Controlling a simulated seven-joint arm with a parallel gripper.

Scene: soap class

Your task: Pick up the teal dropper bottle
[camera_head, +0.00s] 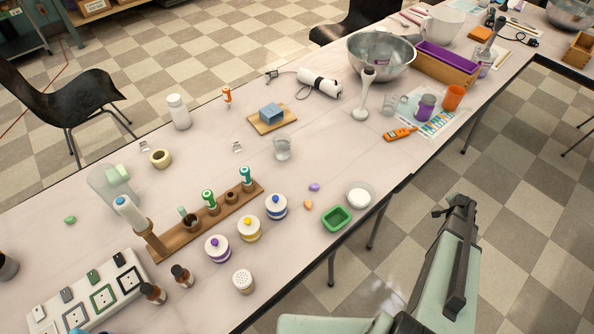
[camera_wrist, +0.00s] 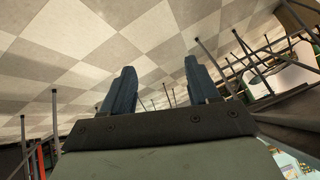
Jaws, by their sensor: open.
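A small white dropper bottle with a teal-green cap (camera_head: 246,176) stands upright at the right end of a wooden rack (camera_head: 167,243) in the head view. A similar bottle with a greener cap (camera_head: 209,198) stands further left in the same rack; at this size I cannot be sure which is the teal one. My gripper (camera_wrist: 160,88) shows in the wrist view with its two dark blue fingers apart and nothing between them. It faces the floor and table legs, away from the bottles. In the head view my arm is at the lower right, off the table's edge.
Three lidded jars (camera_head: 249,230) stand just in front of the rack. A green dish (camera_head: 337,218) and a white dish (camera_head: 360,196) are near the front edge. Two brown bottles (camera_head: 181,275) stand by the socket strip (camera_head: 96,296). An orange-topped bottle (camera_head: 227,97) stands further back.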

